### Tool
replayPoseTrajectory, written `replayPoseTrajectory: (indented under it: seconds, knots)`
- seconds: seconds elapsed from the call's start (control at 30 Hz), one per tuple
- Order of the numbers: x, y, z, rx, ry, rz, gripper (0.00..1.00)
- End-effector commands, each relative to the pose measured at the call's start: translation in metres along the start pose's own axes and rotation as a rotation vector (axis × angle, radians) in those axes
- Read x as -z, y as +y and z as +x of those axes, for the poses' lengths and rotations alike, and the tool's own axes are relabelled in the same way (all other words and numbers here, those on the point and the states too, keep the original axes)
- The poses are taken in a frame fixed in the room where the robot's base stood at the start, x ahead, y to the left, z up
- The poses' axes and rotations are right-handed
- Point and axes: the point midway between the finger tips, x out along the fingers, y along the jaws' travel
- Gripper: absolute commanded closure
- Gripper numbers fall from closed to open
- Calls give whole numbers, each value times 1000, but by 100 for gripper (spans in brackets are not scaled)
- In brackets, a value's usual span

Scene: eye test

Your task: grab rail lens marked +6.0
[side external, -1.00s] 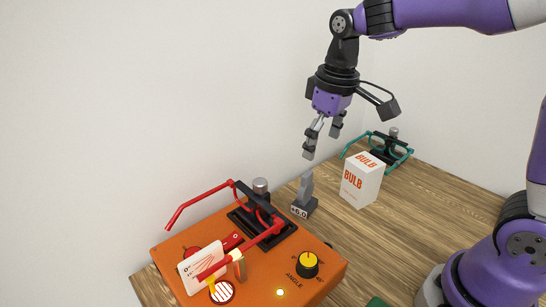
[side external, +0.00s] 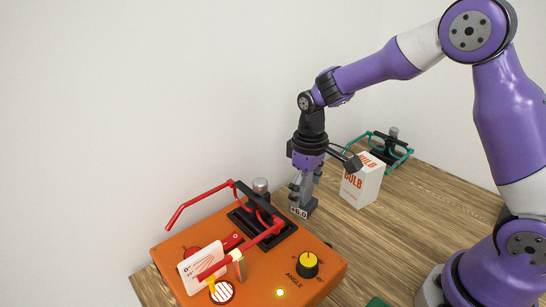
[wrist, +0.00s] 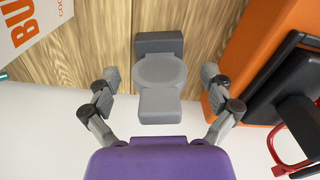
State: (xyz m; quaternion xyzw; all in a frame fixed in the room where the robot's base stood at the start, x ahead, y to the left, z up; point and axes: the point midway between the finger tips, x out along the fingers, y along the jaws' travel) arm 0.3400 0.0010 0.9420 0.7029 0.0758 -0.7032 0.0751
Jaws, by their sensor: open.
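The rail lens marked +6.0 (side external: 299,212) is a grey upright piece on a dark base with a white label. It stands on the wooden table just behind the orange box. In the wrist view the grey lens (wrist: 160,100) is centred, with a rounded middle and a darker base. My gripper (side external: 304,190) is down over it, pointing downward. In the wrist view my gripper (wrist: 160,76) is open, one finger on each side of the lens, with a visible gap on both sides. In the side view the fingers hide much of the lens's upper part.
A white BULB box (side external: 361,185) stands close on the right, with a teal frame (side external: 381,146) behind it. The orange box (side external: 262,278) in front carries a red frame (side external: 194,207), a white card (side external: 194,266) and a yellow-topped angle knob (side external: 307,264).

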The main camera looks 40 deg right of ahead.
Motion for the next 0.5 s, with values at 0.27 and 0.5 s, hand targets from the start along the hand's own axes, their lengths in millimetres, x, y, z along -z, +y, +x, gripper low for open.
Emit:
replayPoseTrajectory:
  seconds: [0.27,0.5]
  knots:
    - [0,0,6,0,1,0,5]
    - [0,0,6,1,0,0,86]
